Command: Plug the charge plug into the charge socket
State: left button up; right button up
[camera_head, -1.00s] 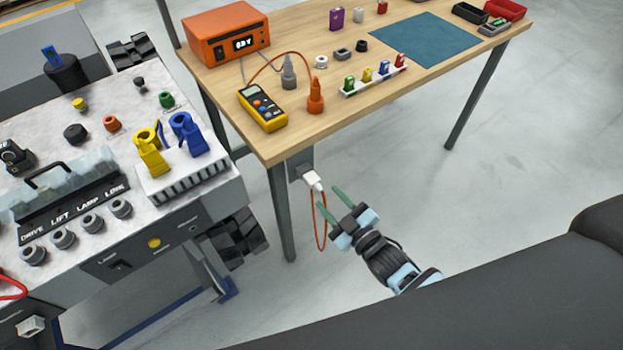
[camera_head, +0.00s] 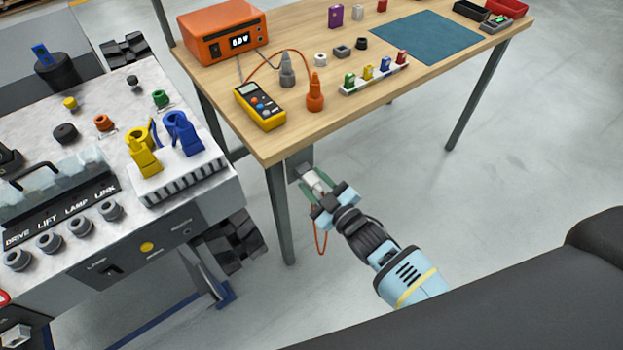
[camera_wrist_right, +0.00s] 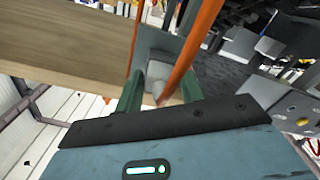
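The white charge plug (camera_head: 314,180) sits at a grey plate (camera_head: 299,164) below the table's near corner, with an orange cord hanging from it. My right gripper (camera_head: 316,186) is at the plug, with its green fingers on either side. In the right wrist view the plug (camera_wrist_right: 160,78) shows between the two fingers, which stand apart; firm contact is not clear. A pale, socket-like fitting (camera_head: 15,337) is low on the carrier's front at the lower left; its label is unreadable, so I cannot confirm it is the charge socket. My left gripper is not in view.
The wooden table (camera_head: 290,138) carries a power supply (camera_head: 220,32), a yellow meter (camera_head: 261,106) and small parts. A table leg (camera_head: 281,215) stands left of the plug. The carrier (camera_head: 150,235) fills the left. The floor right of my arm is clear.

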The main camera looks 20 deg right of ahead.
aim_at(322, 191)
jog(key=c, duration=0.6)
jog(key=shift+c, duration=0.2)
jog(key=shift+s, duration=0.1)
jog(key=shift+p+v, duration=0.45)
jog(key=shift+v, duration=0.45)
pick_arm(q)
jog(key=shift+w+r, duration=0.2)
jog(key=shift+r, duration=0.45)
pick_arm(e)
jog(key=shift+s+d, duration=0.2)
jog(key=shift+s, duration=0.15)
jog(key=shift+s+d+r+p, duration=0.1)
jog(key=shift+s+d+p, duration=0.1)
jog(key=shift+s+p, duration=0.4)
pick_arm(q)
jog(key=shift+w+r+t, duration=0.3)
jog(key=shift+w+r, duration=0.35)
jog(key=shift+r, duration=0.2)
pick_arm(e)
jog(key=shift+v, duration=1.1)
